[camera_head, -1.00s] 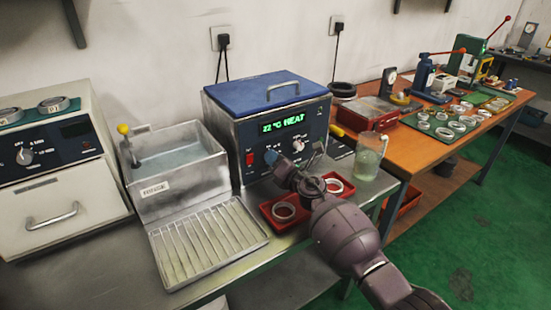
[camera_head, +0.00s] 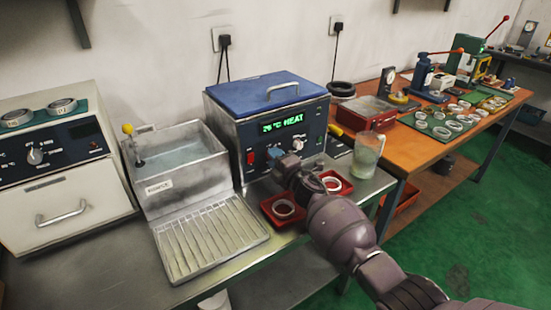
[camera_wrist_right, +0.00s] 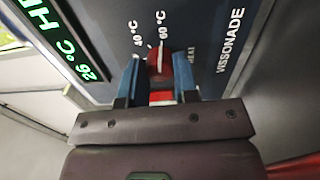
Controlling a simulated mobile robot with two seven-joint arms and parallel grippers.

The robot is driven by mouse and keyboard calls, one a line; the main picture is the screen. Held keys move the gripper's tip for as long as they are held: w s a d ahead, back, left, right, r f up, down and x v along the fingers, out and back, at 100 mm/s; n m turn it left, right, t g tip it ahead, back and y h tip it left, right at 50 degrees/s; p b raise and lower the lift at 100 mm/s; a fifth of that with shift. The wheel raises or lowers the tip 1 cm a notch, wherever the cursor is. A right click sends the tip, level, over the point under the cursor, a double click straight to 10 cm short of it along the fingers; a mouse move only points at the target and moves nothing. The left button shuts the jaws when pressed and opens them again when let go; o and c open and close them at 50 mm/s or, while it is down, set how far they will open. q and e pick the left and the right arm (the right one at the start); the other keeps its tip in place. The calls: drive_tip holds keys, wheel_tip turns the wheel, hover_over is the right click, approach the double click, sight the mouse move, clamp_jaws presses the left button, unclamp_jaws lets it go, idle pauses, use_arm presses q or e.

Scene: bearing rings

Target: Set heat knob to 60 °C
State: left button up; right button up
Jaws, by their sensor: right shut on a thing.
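The heater box (camera_head: 236,135) with a blue lid stands on the bench, its green display (camera_head: 282,124) reading about 26 °C HEAT. My right gripper (camera_head: 276,154) is at the box's front panel and largely hides the heat knob in the head view. In the right wrist view, the fingers of my right gripper (camera_wrist_right: 159,80) are shut on the red heat knob (camera_wrist_right: 158,62). The 40 °C and 60 °C marks (camera_wrist_right: 162,25) show just beyond it. My left gripper is not in view.
A red switch (camera_head: 250,157) is left of my gripper on the panel. Red trays (camera_head: 268,207) with rings lie below my wrist. A glass beaker (camera_head: 367,156) stands to the right. A metal bath (camera_head: 180,185) with a ribbed drain tray (camera_head: 212,238) is to the left.

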drive_tip(key=shift+m, duration=0.3)
drive_tip(key=o, duration=0.9)
drive_tip(key=shift+s+d+r+p, duration=0.1)
drive_tip(key=shift+s+d+p, duration=0.2)
drive_tip(key=shift+s, duration=0.15)
drive_tip(key=p+v, duration=0.2)
drive_tip(key=v, duration=0.6)
drive_tip(key=shift+s+p, duration=0.1)
drive_tip(key=shift+p, duration=0.25)
drive_tip(key=shift+v, duration=0.8)
drive_tip(key=shift+a, duration=0.1)
